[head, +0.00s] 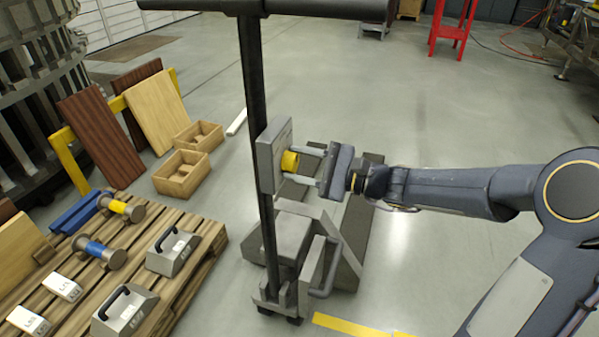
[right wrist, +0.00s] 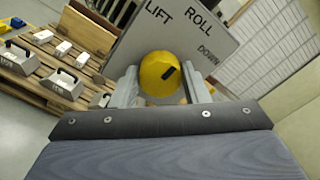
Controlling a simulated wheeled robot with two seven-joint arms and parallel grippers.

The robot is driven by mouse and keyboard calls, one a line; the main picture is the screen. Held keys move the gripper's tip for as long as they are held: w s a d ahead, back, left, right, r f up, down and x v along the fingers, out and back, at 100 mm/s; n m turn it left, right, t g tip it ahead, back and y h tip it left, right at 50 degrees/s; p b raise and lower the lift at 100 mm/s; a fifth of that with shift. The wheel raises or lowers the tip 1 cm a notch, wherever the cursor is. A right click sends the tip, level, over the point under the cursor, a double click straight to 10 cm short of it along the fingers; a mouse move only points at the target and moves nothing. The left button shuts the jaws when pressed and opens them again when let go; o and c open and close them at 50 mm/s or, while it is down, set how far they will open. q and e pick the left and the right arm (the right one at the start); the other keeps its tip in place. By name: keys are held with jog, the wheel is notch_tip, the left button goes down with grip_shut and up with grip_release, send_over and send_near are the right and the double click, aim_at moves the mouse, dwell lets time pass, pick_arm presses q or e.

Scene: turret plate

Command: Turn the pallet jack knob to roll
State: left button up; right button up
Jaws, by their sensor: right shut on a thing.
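The yellow knob (head: 289,161) sits on the grey plate (head: 268,152) on the jack's dark upright handle (head: 254,80). My right gripper (head: 304,166) comes in from the right and is shut on the knob, one finger on each side. In the right wrist view the knob (right wrist: 157,80) is between the fingers, and its black mark points up and right, on the side of ROLL and DOWN. The plate (right wrist: 180,45) shows the words LIFT, ROLL and DOWN. I cannot tell exactly which word the mark meets. My left gripper is not in view.
The grey pallet jack body (head: 290,240) stands below the plate. A wooden pallet (head: 190,285) with weights and handled blocks lies at the left. Wooden boxes (head: 182,173) and boards (head: 154,108) are behind it.

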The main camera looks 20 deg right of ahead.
jog(key=shift+n, duration=0.3)
jog(key=o, duration=1)
jog(key=shift+d, duration=0.1)
jog(key=v, duration=0.7)
jog(key=shift+s+d+p, duration=0.25)
jog(key=shift+d+p, duration=0.05)
jog(key=shift+p, duration=0.1)
jog(key=shift+a, duration=0.1)
